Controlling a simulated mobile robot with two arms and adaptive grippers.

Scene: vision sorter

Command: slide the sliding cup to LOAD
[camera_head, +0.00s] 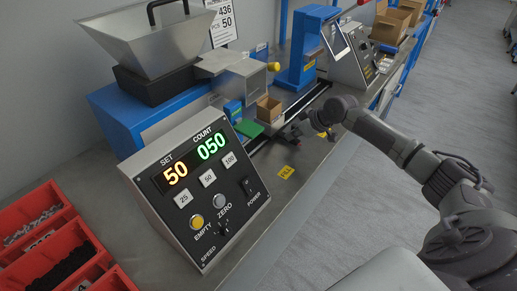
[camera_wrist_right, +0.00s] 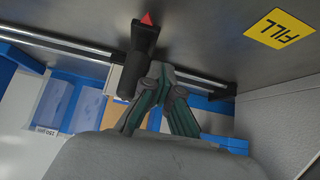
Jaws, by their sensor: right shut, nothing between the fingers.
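The sliding cup's black handle (camera_wrist_right: 141,50) with a red pointed tip stands out from the rail in the right wrist view. In the head view the dark handle (camera_head: 290,133) is small, beside the rail. A tan open box (camera_head: 268,108) sits just behind it; I cannot tell whether it is part of the cup. My right gripper (camera_head: 305,118) is close to the handle. In the wrist view its fingers (camera_wrist_right: 165,72) are shut and empty, beside the handle; whether they touch it I cannot tell. My left gripper is out of view.
A yellow FILL label (camera_wrist_right: 280,28) is on the bench top; a yellow label (camera_head: 286,172) also shows in the head view. The counter panel (camera_head: 197,185) reads 50 and 050. A blue machine stand (camera_head: 300,55) rises behind the rail. Red bins (camera_head: 60,240) stand at lower left.

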